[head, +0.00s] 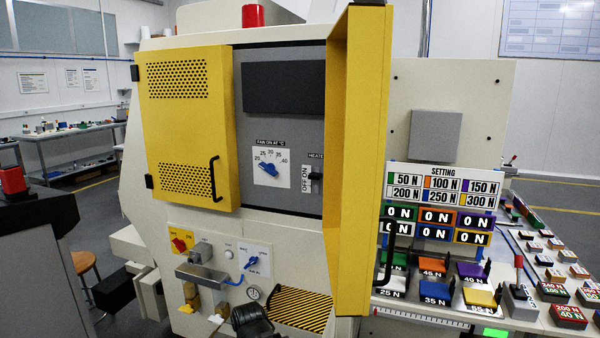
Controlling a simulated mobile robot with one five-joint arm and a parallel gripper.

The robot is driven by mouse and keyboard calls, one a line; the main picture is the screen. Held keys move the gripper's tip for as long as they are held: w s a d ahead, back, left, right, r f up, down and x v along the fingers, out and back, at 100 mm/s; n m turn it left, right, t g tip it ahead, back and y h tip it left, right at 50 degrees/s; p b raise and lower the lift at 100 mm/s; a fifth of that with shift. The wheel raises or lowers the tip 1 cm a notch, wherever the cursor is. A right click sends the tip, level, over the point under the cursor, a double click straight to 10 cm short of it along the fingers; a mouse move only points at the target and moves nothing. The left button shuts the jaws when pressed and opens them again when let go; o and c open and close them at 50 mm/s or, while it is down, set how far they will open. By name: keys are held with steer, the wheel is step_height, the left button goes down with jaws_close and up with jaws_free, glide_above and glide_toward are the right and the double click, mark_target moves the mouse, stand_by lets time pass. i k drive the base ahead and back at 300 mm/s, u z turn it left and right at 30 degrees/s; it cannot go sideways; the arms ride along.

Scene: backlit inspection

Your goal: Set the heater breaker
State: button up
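The heater breaker (316,177) is a small dark switch on the grey inner panel (290,120) of the machine cabinet. A white plate (306,181) marked OFF and ON, with its text turned sideways, is beside it, under a partly hidden label starting "HEATE". I cannot tell which position the lever is in. The right yellow door (362,150) stands swung out toward me, close to the breaker's right side, and covers part of the label. My gripper (252,320) shows as a black shape at the bottom edge, well below the breaker; its fingers are not clear.
A blue fan dial (268,169) is left of the breaker. The left yellow door (187,130) has a black handle (215,178). Below are a red knob (180,244), a blue knob (251,262) and a protruding metal bar (208,276). Weighted blocks and a bench (520,270) are right.

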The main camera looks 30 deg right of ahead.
mark_target(314, 175)
steer(key=u, duration=0.8)
steer(key=k, duration=1.25)
steer(key=u, duration=0.75)
steer(key=i, duration=0.95)
steer(key=z, duration=0.35)
steer(key=i, duration=0.5)
steer(key=u, duration=0.55)
steer(key=k, duration=0.7)
steer(key=z, duration=0.25)
steer(key=i, duration=0.7)
steer(key=u, duration=0.15)
